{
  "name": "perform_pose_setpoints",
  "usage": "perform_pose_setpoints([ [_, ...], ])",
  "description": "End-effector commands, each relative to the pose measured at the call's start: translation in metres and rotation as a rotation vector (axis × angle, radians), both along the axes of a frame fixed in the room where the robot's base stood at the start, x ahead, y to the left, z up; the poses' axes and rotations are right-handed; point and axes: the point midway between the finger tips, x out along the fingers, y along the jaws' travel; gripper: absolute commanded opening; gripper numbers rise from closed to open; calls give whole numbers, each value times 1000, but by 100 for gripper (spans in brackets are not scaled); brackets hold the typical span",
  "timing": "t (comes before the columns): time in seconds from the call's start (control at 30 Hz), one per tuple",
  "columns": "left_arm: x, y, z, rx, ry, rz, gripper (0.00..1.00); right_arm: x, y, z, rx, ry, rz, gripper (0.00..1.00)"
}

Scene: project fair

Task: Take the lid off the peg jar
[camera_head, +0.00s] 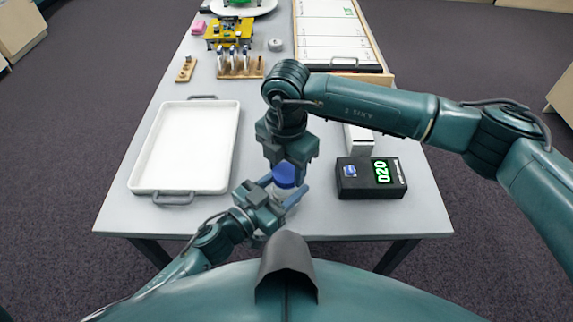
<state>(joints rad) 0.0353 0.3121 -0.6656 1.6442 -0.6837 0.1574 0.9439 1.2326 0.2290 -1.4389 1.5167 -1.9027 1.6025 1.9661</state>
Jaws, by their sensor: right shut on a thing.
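The peg jar (280,194) stands near the front edge of the table, a pale body under a blue lid (284,176). My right gripper (286,170) comes down from above and is shut on the lid. The lid is still at the jar's top; I cannot tell whether there is a gap between them. My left gripper (272,196) reaches in from the lower left, with its fingers around the jar body. I cannot tell whether they press on it. The grippers hide much of the jar, and its contents are not clear.
A white tray (157,184) lies to the left. A black box with a green display (354,187) and a white box (359,143) stand to the right. Farther back are a wooden rack (241,73), a yellow model (228,29) and a whiteboard panel (330,28).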

Motion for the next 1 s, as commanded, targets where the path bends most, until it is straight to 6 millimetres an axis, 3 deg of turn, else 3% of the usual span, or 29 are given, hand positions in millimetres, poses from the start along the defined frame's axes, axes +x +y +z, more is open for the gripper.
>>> perform_pose_setpoints([
  [1.0,0,0,0,1,1,0,0,0,0,2,-2,0,2215,22],
])
